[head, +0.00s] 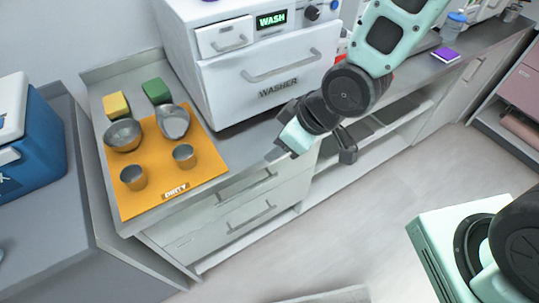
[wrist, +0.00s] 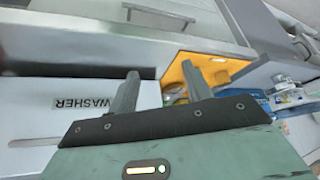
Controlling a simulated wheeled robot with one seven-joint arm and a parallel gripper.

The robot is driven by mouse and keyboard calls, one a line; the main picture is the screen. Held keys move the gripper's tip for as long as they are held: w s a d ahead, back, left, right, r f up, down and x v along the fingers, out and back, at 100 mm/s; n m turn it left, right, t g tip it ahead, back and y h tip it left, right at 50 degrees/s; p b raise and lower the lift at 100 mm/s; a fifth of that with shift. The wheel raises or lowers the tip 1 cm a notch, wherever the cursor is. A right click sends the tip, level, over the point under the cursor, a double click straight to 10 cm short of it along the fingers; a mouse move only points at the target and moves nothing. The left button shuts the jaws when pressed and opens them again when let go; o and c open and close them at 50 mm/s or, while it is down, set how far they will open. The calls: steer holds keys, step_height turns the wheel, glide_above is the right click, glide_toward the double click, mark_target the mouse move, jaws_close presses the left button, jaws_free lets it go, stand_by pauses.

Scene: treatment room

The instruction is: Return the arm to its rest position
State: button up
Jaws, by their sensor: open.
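My arm (head: 405,30) reaches down from the top of the head view, in front of the washer's right side. My gripper (head: 311,155) hangs in the air over the counter's front edge, between the washer and the drawers below. It also shows in the wrist view (wrist: 160,69), where its two fingers stand apart with nothing between them. The white washer (head: 262,62) stands on the counter with its door and small drawer closed; its labelled front (wrist: 95,103) fills the left of the wrist view.
An orange mat (head: 150,195) marked DIRTY holds metal cups, bowls or dishes. A yellow sponge (head: 116,105) and a green sponge (head: 157,91) lie behind. A blue cooler (head: 38,140) stands at left. A purple item (head: 446,54) lies on the right counter. The floor (head: 330,240) is clear.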

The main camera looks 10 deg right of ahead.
steer(key=shift+s+a, duration=0.1)
steer(key=shift+s, duration=0.25)
stand_by(0.3)
steer(key=s+d+r+m+g+h, duration=0.2)
steer(key=s+d+r+g+h, duration=0.1)
steer(key=s+r, duration=0.6)
steer(key=s+d+h, duration=0.1)
steer(key=s+d, duration=0.1)
steer(key=s, duration=0.1)
steer(key=shift+s+r+g, duration=0.15)
steer(key=shift+r+g, duration=0.15)
steer(key=shift+r, duration=0.05)
stand_by(1.1)
